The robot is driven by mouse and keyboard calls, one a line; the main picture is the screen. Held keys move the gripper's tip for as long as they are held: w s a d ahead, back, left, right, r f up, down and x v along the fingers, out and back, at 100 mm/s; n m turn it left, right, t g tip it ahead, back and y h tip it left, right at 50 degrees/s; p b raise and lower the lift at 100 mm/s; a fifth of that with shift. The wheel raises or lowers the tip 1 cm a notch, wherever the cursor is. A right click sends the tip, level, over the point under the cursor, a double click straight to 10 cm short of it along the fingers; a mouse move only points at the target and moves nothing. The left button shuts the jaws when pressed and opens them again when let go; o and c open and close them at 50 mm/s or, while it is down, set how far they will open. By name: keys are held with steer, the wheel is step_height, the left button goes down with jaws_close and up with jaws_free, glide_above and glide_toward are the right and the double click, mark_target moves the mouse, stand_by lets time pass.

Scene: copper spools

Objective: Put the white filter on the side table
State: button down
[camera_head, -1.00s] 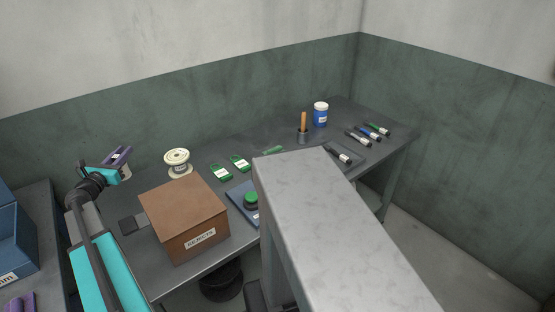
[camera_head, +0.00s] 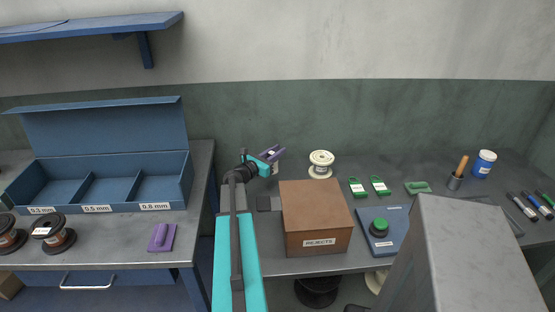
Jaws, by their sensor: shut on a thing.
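My gripper (camera_head: 271,158) is at the end of my teal arm, raised above the back of the long grey bench, left of the brown box. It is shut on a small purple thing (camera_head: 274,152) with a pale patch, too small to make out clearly. I cannot pick out a white filter for certain. A cream-white spool (camera_head: 321,164) stands upright at the back of the bench, right of my gripper and apart from it.
A brown REJECTS box (camera_head: 316,218) and a blue pad with a green button (camera_head: 380,228) are on the bench. Green tags (camera_head: 380,185) lie behind. At left, another bench (camera_head: 110,252) holds a blue three-compartment bin (camera_head: 110,207), dark spools (camera_head: 53,235) and a purple piece (camera_head: 162,237).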

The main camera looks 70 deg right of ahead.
steer(key=shift+f, duration=0.15)
steer(key=shift+f+p, duration=0.4)
steer(key=shift+f, duration=1.45)
steer(key=shift+f, duration=0.15)
steer(key=c, duration=1.6)
jaws_free()
steer(key=shift+o, duration=0.2)
steer(key=shift+r, duration=0.2)
steer(key=shift+w+a+f, duration=0.1)
steer(key=shift+a, duration=0.2)
steer(key=b+v, duration=0.2)
steer(key=v, duration=0.3)
steer(key=shift+v, duration=0.95)
